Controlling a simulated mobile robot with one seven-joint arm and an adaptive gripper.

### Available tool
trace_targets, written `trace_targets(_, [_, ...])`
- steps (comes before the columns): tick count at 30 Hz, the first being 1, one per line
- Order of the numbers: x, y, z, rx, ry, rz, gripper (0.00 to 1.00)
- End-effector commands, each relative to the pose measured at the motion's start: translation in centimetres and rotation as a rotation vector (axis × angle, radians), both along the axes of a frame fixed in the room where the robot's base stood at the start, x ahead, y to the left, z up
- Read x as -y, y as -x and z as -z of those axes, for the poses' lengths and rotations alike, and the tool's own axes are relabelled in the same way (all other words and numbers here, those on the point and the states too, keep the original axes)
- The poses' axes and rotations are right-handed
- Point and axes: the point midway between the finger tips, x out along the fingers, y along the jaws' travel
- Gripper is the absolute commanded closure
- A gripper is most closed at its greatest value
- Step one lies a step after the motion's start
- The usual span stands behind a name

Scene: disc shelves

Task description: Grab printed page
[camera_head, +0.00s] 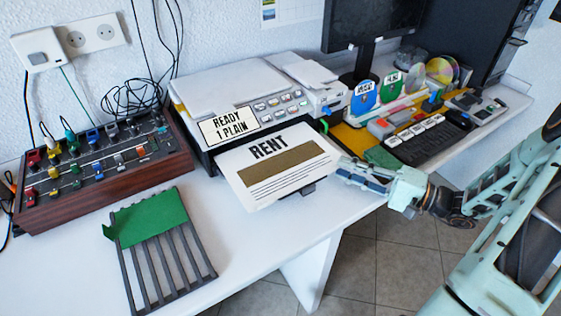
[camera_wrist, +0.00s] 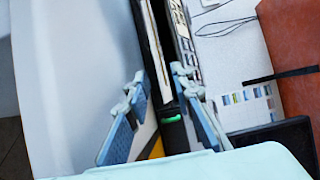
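The printed page (camera_head: 278,168), white with the word RENT and a brown band, lies on the printer's front output tray and sticks out over the table. My gripper (camera_head: 350,174) is at the page's right edge in the head view. In the wrist view my gripper (camera_wrist: 158,88) is open, its two blue-grey fingers apart on either side of the printer's dark edge and a green light (camera_wrist: 172,119). Nothing shows held between the fingers. I cannot tell whether a finger touches the page, and I cannot pick the page out clearly in the wrist view.
The printer (camera_head: 225,85) stands behind the page with a READY 1 PLAIN sign (camera_head: 229,126). A slatted rack with a green sheet (camera_head: 152,217) lies front left. A wooden mixer box (camera_head: 100,175) is at left. A keyboard (camera_head: 432,142) and discs (camera_head: 392,80) are at right.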

Motion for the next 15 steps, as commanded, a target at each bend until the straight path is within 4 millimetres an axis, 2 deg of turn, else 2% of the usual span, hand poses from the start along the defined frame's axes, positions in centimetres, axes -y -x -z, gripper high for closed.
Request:
trace_targets(10, [-4.1,-1.9,0.3,-0.001,0.002,-0.003,0.78])
trace_targets(15, [-4.8,-2.3,0.2,0.0,0.001,0.0,0.78])
